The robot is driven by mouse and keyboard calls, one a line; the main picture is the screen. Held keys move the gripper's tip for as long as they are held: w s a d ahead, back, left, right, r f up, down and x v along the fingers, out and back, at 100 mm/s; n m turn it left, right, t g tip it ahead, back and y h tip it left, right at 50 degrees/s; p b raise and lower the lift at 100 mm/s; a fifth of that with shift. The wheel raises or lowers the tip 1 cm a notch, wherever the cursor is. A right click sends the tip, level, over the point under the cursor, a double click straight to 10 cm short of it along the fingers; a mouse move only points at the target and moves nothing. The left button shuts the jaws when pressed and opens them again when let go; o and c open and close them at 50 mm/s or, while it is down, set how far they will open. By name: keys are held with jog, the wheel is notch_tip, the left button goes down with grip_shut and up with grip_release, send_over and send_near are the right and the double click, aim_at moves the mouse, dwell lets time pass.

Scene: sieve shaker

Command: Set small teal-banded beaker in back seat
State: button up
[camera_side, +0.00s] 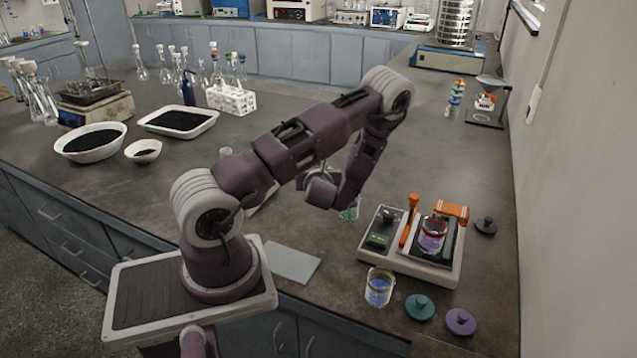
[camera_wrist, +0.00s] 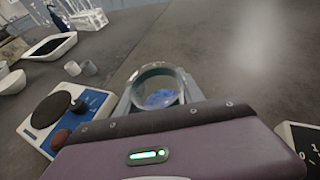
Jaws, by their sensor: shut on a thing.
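My gripper (camera_wrist: 160,98) is shut on a small clear beaker (camera_wrist: 151,74) with a teal-tinted rim and blue contents. In the side view a green-teal part of this beaker (camera_side: 350,213) shows below my wrist, left of the shaker; my arm hides most of it and the fingers. The shaker (camera_side: 408,268) is a pale box with a dark control panel and a black platform. A red-banded beaker (camera_side: 432,238) stands on the platform, with an orange clamp piece (camera_side: 452,210) behind it and an upright orange lever (camera_side: 409,222) to its left.
Another beaker with blue contents (camera_side: 379,288) stands before the shaker. Teal (camera_side: 419,307), purple (camera_side: 460,321) and black (camera_side: 486,226) knobbed discs lie around it. A grey flat plate (camera_side: 292,263) lies near my base.

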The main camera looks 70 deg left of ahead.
jog(key=shift+r, duration=0.95)
jog(key=shift+w+d+r, duration=0.2)
jog(key=shift+w+r, duration=0.05)
jog(key=shift+r, duration=0.05)
jog(key=w+d+r+m+t+h, duration=0.25)
jog(key=w+d+r, duration=0.3)
jog(key=d, duration=0.35)
jog(key=w+d+r+m+t+h, duration=0.1)
jog(key=w+d+r+m+t, duration=0.25)
jog(key=w+d, duration=0.4)
jog(key=s+d+r+m+t+h, duration=0.1)
jog(key=d+r+m+h, duration=0.2)
jog(key=d, duration=0.9)
jog(key=s+d+r+m+t+h, duration=0.15)
jog(key=d+r, duration=0.35)
jog(key=d, duration=0.6)
jog(key=n+g+y, duration=0.9)
jog(key=n+g, duration=0.4)
jog(key=n, duration=0.1)
send_over(317, 214)
jog(key=f, duration=1.6)
jog(key=shift+w+d+f, duration=0.2)
jog(key=shift+w+f, duration=0.1)
jog(key=shift+f, duration=0.1)
jog(key=shift+n, duration=0.25)
jog(key=f, duration=1)
jog(key=shift+s+a+f, duration=0.15)
jog(key=shift+s+a, duration=0.1)
jog(key=shift+s, duration=0.05)
jog(key=shift+f, duration=0.15)
